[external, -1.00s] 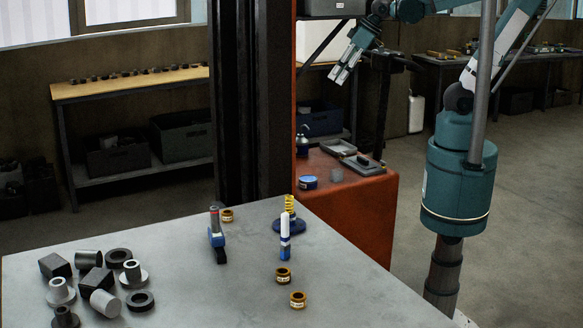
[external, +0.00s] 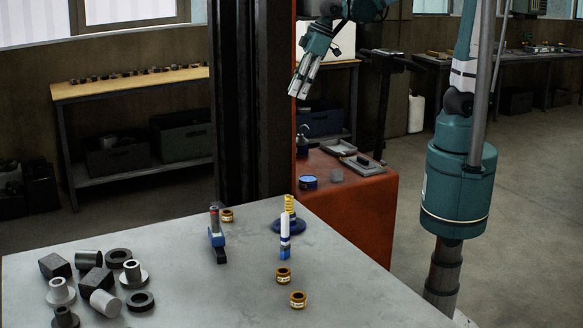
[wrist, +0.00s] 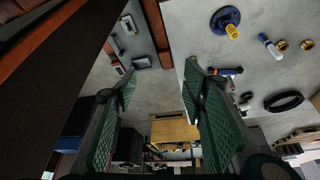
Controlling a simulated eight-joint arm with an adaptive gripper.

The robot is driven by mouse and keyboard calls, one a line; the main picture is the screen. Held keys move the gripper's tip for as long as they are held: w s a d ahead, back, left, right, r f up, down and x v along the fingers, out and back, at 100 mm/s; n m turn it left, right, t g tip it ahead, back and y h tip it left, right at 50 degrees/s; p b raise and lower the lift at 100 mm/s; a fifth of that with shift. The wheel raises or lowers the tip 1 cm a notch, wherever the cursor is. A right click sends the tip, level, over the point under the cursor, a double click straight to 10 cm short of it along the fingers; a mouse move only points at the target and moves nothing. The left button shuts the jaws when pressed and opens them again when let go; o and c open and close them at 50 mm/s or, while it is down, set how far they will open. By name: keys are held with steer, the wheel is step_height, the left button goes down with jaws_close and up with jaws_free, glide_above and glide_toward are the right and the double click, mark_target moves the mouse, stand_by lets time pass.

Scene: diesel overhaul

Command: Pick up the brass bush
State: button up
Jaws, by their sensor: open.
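Three small brass-coloured rings with pale labels stand on the grey table (external: 215,290) in the external view: one at the back (external: 227,215), one in the middle (external: 283,276) and one nearer the front (external: 298,300). I cannot tell which is the brass bush. Two brass rings (wrist: 281,46) (wrist: 306,44) show at the right of the wrist view. My gripper (external: 299,91) is high in the air, beyond the table's far edge, well away from all the rings. In the wrist view my gripper (wrist: 161,72) has its green pads wide apart with nothing between them.
A yellow spring-like piece on a blue base (external: 289,219), a white-and-blue tube (external: 285,239) and a blue-and-grey tool (external: 216,238) stand near the rings. Several dark and grey metal parts (external: 91,281) fill the table's left. A dark post (external: 252,110) rises behind the table.

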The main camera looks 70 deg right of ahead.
steer(key=w+a+f+n+g, duration=0.1)
steer(key=a+f, duration=0.2)
steer(key=a, duration=0.5)
steer(key=w+a+f+n, duration=0.1)
steer(key=a+f, duration=0.1)
steer(key=a, duration=0.6)
steer(key=n+g+b, duration=0.2)
steer(key=n, duration=0.4)
glide_toward(284, 271)
steer(key=shift+w+f+h, duration=0.35)
steer(key=shift+w+h, duration=0.05)
steer(key=shift+w, duration=0.2)
steer(key=shift+s+a+f, duration=0.25)
steer(key=shift+s+f, duration=0.05)
steer(key=shift+w+a+f, duration=0.1)
steer(key=shift+a+f, duration=0.05)
steer(key=shift+f, duration=1.15)
